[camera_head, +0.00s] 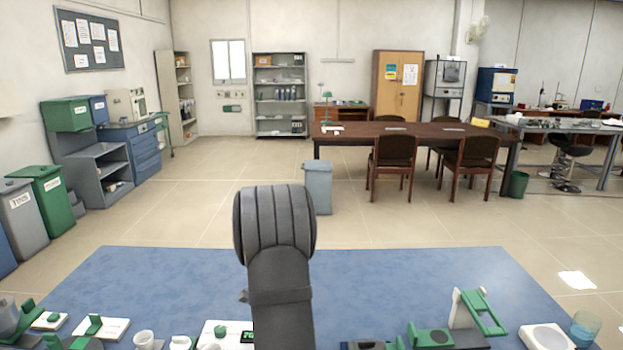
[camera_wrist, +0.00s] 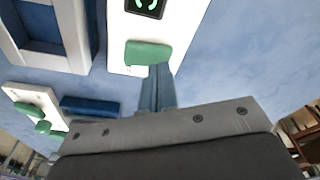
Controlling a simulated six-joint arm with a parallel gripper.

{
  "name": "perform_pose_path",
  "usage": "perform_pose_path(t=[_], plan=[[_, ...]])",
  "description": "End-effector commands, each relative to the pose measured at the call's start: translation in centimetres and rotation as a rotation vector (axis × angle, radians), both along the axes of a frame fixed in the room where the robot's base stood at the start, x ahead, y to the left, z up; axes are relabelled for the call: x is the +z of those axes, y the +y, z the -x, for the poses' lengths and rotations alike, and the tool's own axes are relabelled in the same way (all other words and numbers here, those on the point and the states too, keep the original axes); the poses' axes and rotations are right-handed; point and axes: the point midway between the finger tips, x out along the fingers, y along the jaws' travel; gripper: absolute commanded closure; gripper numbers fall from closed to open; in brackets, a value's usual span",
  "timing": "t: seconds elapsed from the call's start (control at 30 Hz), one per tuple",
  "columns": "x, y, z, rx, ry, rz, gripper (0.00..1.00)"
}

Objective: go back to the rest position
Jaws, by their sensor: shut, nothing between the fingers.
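My gripper (camera_wrist: 157,86) shows in the wrist view as two bluish-grey fingers side by side, shut with nothing between them. Its tips are close in the picture to a green block (camera_wrist: 148,54) on a white device with a dark display (camera_wrist: 147,5). I cannot tell whether they touch. In the head view my dark grey arm rises at the centre over the blue table, and the gripper itself is not seen there.
The blue table (camera_head: 300,275) has a clear middle. Along its near edge stand a white cup (camera_head: 143,338), a white device with a green display (camera_head: 215,330), a green-and-white hinged device (camera_head: 484,312), a white plate (camera_head: 546,338) and a beaker (camera_head: 585,325). A grey bin (camera_head: 318,188) stands beyond.

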Motion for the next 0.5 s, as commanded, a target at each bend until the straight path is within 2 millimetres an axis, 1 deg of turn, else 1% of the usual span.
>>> perform_pose_path(t=[0.03, 0.07, 0.1, 0.4, 0.47, 0.5], plan=[[-1.2, 0.0, 0.1, 0.000, 0.005, 0.001, 1.00], [-1.1, 0.0, 0.0, 0.000, 0.000, 0.000, 1.00], [0.3, 0.0, -0.1, 0.000, -0.005, -0.001, 1.00], [6.4, 0.0, -0.1, -0.001, -0.004, -0.001, 1.00], [7.6, 0.0, 0.0, -0.001, -0.003, -0.001, 1.00], [7.4, 0.3, 0.0, 0.029, 0.004, 0.000, 1.00]])
